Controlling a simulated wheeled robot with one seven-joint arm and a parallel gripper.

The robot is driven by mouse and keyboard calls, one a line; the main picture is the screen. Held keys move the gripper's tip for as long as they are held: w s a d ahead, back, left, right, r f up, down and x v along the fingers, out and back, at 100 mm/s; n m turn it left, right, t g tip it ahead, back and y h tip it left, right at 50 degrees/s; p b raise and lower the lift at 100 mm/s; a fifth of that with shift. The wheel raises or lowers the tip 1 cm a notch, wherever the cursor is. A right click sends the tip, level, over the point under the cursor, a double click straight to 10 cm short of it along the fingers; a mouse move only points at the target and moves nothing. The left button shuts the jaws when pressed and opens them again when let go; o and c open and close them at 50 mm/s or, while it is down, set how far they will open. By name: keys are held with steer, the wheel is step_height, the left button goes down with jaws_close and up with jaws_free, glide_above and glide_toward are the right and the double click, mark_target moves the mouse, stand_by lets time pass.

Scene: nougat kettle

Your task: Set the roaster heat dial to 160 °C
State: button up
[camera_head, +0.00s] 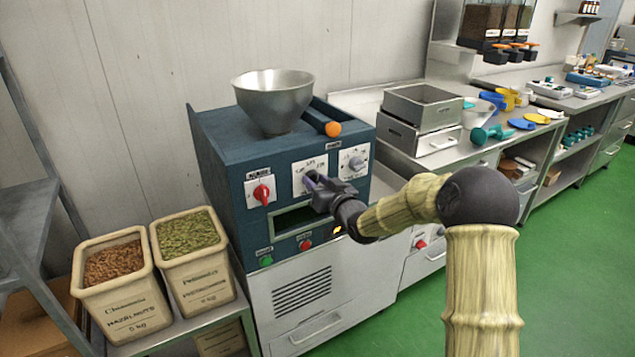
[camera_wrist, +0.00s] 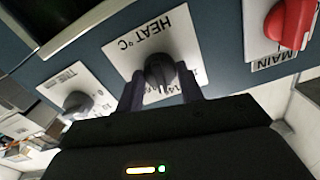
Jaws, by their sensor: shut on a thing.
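The roaster (camera_head: 215,165) is a dark blue-green machine with a metal hopper on top. Its heat dial (camera_wrist: 160,72) is a dark grey knob on a white plate marked "HEAT °C", seen upside down in the wrist view. My gripper (camera_wrist: 162,92) is shut on this dial, with one finger on each side of it. In the head view my gripper (camera_head: 315,186) is at the middle white plate (camera_head: 308,167) on the roaster's front and covers the dial. The scale numbers are mostly hidden or too small to read, so I cannot tell the setting.
A red main switch (camera_head: 261,194) is left of the heat plate, and a grey timer dial (camera_head: 356,163) is right of it. Green and red buttons (camera_head: 305,244) sit below. Bins of hazelnuts (camera_head: 122,300) and pistachios (camera_head: 200,280) stand at left.

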steer(key=m+p, duration=0.1)
steer(key=m, duration=0.3)
steer(key=shift+m+p, duration=0.45)
steer(key=shift+m, duration=1.35)
steer(key=o, duration=1)
steer(key=v, duration=1.7)
steer(key=shift+b, duration=0.3)
